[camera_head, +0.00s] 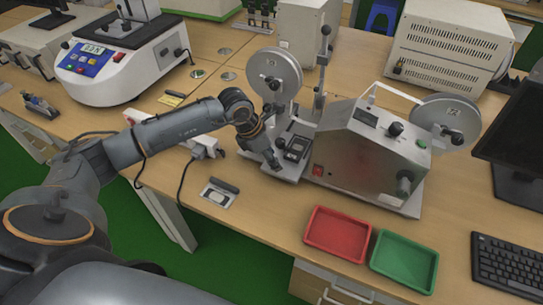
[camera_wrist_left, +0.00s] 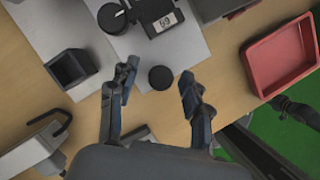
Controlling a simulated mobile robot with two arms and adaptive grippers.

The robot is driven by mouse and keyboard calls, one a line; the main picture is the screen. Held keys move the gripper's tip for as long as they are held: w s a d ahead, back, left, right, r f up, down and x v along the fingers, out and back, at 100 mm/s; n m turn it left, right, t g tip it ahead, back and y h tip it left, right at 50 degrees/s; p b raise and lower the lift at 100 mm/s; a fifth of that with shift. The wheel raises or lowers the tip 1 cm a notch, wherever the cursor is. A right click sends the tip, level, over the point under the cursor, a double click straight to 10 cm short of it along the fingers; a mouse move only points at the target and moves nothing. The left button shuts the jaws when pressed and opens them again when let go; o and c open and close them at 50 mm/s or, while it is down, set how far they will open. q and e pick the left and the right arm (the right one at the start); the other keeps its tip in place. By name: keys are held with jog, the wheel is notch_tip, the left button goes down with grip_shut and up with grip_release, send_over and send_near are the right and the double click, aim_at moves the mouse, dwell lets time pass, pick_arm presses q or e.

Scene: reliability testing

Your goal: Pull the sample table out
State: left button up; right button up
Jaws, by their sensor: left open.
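The grey tester (camera_head: 350,165) with two large reels stands on the bench. A small black-and-grey block (camera_head: 297,148) on its base plate seems to be the sample table; in the left wrist view a dark block with a number label (camera_wrist_left: 162,18) shows at the top. A round black knob (camera_wrist_left: 160,77) sits on the plate's near edge, between the fingertips as seen from the wrist. My left gripper (camera_head: 277,163) points down at the plate's front; it also shows open and empty in the left wrist view (camera_wrist_left: 158,84). Contact with the knob cannot be told.
A red tray (camera_head: 338,234) and a green tray (camera_head: 404,262) lie at the bench's front edge. A white adapter with a cable (camera_head: 204,146) lies left of the gripper. A black square holder (camera_wrist_left: 70,68) is left of the fingers. A keyboard (camera_head: 505,265) is at right.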

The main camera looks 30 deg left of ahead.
pick_arm(q)
jog(key=v, duration=1.2)
